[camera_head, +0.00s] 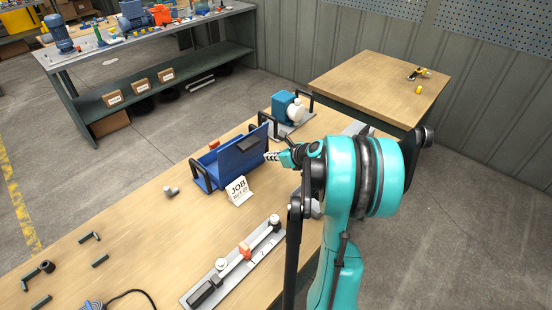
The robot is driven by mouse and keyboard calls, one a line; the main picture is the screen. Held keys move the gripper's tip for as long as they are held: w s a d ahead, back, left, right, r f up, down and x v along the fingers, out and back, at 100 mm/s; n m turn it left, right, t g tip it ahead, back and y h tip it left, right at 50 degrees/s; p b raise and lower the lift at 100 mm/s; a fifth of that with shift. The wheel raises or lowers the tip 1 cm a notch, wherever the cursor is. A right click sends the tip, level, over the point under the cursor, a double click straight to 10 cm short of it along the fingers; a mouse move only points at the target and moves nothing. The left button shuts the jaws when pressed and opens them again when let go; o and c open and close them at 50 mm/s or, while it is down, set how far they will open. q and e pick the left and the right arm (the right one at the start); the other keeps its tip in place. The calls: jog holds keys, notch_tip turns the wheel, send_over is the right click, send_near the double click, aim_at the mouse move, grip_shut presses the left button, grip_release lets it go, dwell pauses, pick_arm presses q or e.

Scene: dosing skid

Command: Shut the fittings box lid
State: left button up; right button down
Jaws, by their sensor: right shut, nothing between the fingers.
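The blue fittings box (204,181) stands on the wooden bench near the middle of the camera_head view. Its blue lid (232,157) is raised, standing steeply upright on the right side of the box. A dark patch shows near the lid's upper edge. My right gripper (268,157) is shut and empty, at the right end of the lid, with its tips pointing left. I cannot tell whether the tips touch the lid. My arm hides part of the bench behind the gripper. My left gripper is not in view.
A white JOB card (239,191) stands in front of the box. A grey pipe fitting (171,191) lies left of it. A blue pump on a plate (288,108) stands behind. A rail with valves (237,262) lies in front. The bench's left part holds loose tools.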

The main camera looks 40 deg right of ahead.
jog(key=w+f+b, duration=0.1)
jog(key=w, duration=0.6)
jog(key=shift+f+b, duration=0.25)
jog(key=shift+b, duration=0.05)
jog(key=shift+w+r, duration=0.1)
jog(key=shift+w, duration=0.05)
